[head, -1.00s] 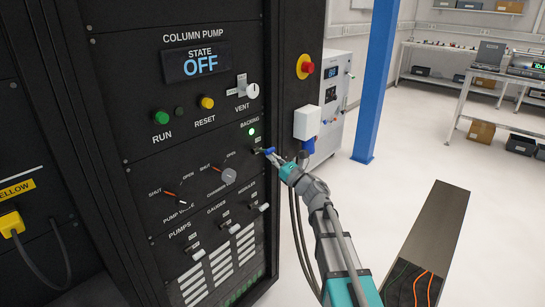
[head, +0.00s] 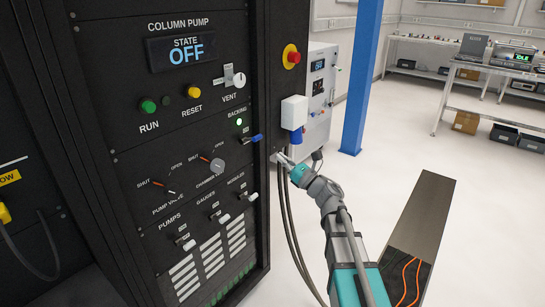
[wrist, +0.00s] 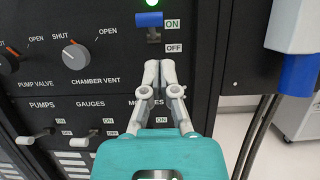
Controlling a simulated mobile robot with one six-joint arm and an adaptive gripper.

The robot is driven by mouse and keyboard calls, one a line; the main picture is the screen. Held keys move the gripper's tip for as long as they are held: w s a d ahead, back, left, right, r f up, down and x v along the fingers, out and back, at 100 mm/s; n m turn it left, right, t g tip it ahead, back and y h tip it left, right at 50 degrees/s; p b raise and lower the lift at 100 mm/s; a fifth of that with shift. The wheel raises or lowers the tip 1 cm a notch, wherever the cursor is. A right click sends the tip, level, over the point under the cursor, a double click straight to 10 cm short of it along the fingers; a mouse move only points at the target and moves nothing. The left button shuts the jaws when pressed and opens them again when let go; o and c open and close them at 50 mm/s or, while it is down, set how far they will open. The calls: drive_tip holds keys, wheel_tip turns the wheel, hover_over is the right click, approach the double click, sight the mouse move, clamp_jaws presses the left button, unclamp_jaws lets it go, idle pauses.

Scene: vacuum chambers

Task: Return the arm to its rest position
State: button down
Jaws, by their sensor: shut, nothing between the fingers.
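My gripper (head: 279,157) is shut and empty at the right edge of the black pump panel (head: 130,130) in the head view. In the wrist view my gripper (wrist: 158,64) points at the panel, its closed fingertips just below the blue backing switch (wrist: 149,20). The blue lever is up at ON, and the fingers look apart from it. In the head view the backing switch (head: 252,138) sits under a lit green lamp (head: 239,122). The state display (head: 181,49) reads OFF.
A white and blue wall socket (head: 294,113) with hanging cables (head: 285,215) is close to my gripper. A blue post (head: 362,80) stands behind. A white cabinet (head: 319,95) is beyond the rack.

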drive_tip(key=shift+s+d+f, duration=0.1)
drive_tip(key=shift+s+d, duration=0.35)
drive_tip(key=shift+d, duration=0.05)
drive_tip(key=w+d+f+m+t+h, duration=0.2)
drive_tip(key=d+m+t+h, duration=0.15)
drive_tip(key=m+h, duration=0.45)
drive_tip(key=w+d+f+m+t+h, duration=0.1)
drive_tip(key=w+d+m+t+h, duration=0.3)
drive_tip(key=m, duration=0.6)
drive_tip(key=s+d+f+m+g+h, duration=0.5)
drive_tip(key=d+f+m+g+h, duration=0.3)
drive_tip(key=m, duration=0.5)
drive_tip(key=s+f+m+g, duration=0.6)
drive_tip(key=s+f+m, duration=0.3)
drive_tip(key=f, duration=0.1)
drive_tip(key=s+a+f+m+g+y, duration=0.1)
drive_tip(key=s+a+f+m+g, duration=0.2)
drive_tip(key=s, duration=0.4)
drive_tip(key=s+a+f+m+g+y, duration=0.1)
drive_tip(key=s+f+m+g+y, duration=0.2)
drive_tip(key=s, duration=0.4)
wheel_tip(320, 180, up, 28)
drive_tip(key=g+h+p, duration=0.1)
drive_tip(key=p, duration=2.6)
drive_tip(key=shift+a+r, duration=0.25)
drive_tip(key=shift+a, duration=0.05)
